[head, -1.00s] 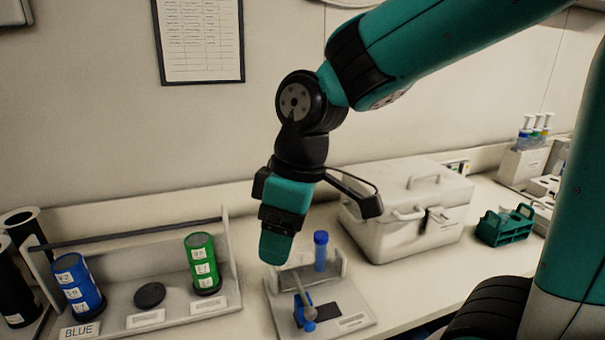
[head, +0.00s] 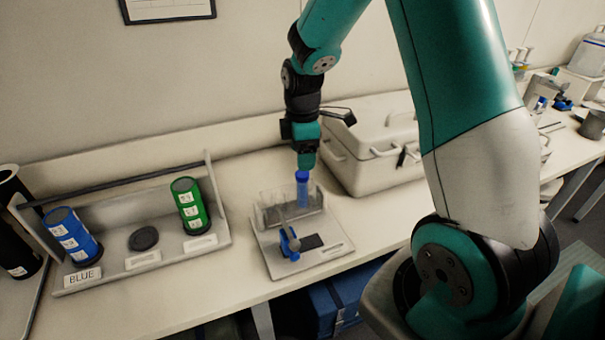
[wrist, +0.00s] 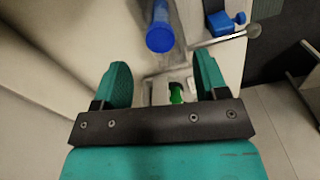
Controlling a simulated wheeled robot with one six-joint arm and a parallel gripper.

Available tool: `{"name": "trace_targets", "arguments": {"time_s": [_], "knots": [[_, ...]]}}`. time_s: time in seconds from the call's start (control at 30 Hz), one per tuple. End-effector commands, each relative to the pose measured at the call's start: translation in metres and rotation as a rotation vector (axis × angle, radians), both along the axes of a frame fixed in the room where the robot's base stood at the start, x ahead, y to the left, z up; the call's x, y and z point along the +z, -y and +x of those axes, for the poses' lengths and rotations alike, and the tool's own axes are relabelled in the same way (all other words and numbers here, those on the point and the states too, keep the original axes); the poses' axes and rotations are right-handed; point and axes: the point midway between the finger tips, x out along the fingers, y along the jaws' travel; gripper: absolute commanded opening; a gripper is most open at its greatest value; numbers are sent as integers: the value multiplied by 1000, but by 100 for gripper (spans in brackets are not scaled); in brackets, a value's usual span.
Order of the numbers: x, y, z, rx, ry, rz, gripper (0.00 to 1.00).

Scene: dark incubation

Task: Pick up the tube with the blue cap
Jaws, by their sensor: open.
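The tube with the blue cap (head: 302,187) stands upright in a small clear rack (head: 268,215) on a pale base. In the wrist view its blue cap (wrist: 160,38) shows near the top middle, ahead of the finger gap. My gripper (head: 306,163) points down just above the cap in the head view. In the wrist view my gripper (wrist: 164,78) has its two green fingers spread with nothing held between them. Whether a finger touches the cap cannot be told.
A blue-headed tool with a rod (head: 289,242) stands in front of the rack. A white case (head: 375,140) is close on the right. A holder at left carries a blue cylinder (head: 72,237) and a green cylinder (head: 190,205). A small green item (wrist: 176,93) shows beyond the fingers.

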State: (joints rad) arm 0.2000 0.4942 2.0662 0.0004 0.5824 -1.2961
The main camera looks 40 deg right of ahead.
Motion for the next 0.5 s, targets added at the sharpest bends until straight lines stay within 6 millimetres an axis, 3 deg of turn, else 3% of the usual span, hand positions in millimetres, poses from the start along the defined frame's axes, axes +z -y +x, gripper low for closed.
{"name": "trace_targets", "arguments": {"time_s": [0.3,0.5], "knots": [[-59,0,0,0,-3,0,66],[-78,0,0,0,-1,0,66]]}}
